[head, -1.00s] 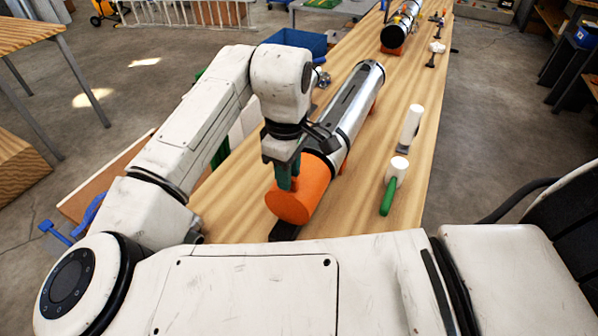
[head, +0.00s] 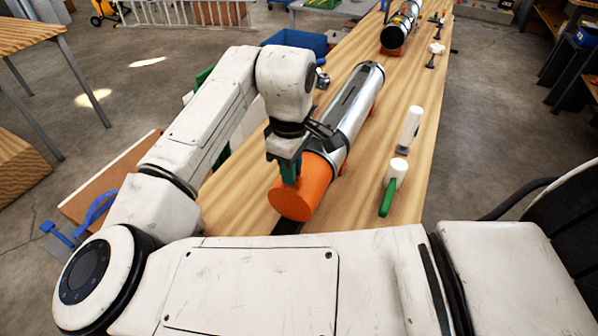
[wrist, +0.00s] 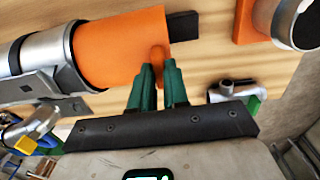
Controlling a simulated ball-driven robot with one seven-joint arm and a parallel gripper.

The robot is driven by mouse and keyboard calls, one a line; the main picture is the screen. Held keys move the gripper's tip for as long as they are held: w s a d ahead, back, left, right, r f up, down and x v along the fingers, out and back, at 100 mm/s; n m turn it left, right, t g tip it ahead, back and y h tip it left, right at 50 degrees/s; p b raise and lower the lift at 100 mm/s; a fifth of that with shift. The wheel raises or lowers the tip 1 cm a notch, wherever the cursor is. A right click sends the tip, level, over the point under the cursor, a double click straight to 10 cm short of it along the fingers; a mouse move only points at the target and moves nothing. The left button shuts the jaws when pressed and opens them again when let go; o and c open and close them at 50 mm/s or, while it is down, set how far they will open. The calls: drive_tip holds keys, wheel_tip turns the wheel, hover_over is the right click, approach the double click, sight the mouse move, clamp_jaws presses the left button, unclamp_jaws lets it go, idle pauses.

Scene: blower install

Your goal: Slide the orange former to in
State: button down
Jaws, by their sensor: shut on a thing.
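The orange former (head: 315,180) is a thick cylinder at the near end of the silver tube (head: 357,100), in line with it. Its near end sticks out of the tube and its far part is hidden inside. My gripper (head: 290,181) is at the former's near end, its green fingers pointing down. In the wrist view, the green fingers (wrist: 158,75) are shut on a small orange tab at the end of the former (wrist: 115,48). The silver tube (wrist: 45,65) surrounds the former's other end there.
A second tube (head: 400,28) lies at the far end. A blue bin (head: 297,42) is behind my arm.

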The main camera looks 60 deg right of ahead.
drive_tip(key=shift+w+d+p, duration=0.1)
drive_tip(key=shift+d+p, duration=0.55)
drive_tip(key=shift+d, duration=0.85)
drive_tip(key=shift+w+d+p, duration=0.1)
drive_tip(key=shift+d+p, duration=0.9)
drive_tip(key=shift+d, duration=0.9)
drive_tip(key=shift+d+r, duration=0.1)
drive_tip(key=shift+d+p, duration=0.4)
drive_tip(key=shift+p, duration=0.1)
drive_tip(key=c, duration=0.9)
unclamp_jaws()
wheel_tip(320, 180, up, 2)
drive_tip(key=shift+r+p, duration=0.1)
drive_tip(key=shift+p, duration=1.1)
drive_tip(key=shift+r, duration=1.8)
